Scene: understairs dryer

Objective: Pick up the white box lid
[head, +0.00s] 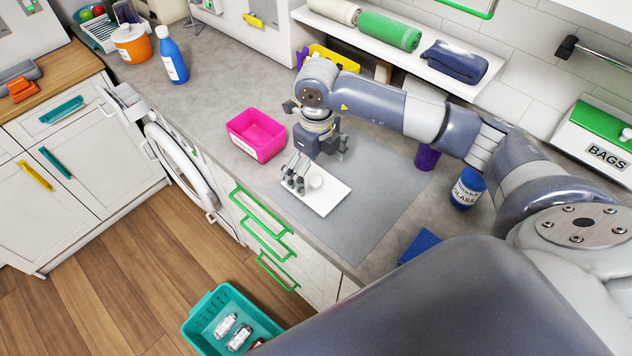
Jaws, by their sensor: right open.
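The white box lid (328,199) lies flat on the grey mat on the counter, with a small round white knob (316,181) on it. My right gripper (304,176) reaches in from the right and points down over the lid's far left part. It is open, with grey fingers close to the knob and nothing held between them. The gripper hides part of the lid's back edge. I cannot tell whether a finger touches the lid. My left gripper is not in view.
A pink bin (257,135) stands close left of the gripper. A purple cup (427,157) and a blue jar (467,188) stand to the right. A shelf (413,57) with rolled towels overhangs behind. The grey mat (370,215) is clear right of the lid.

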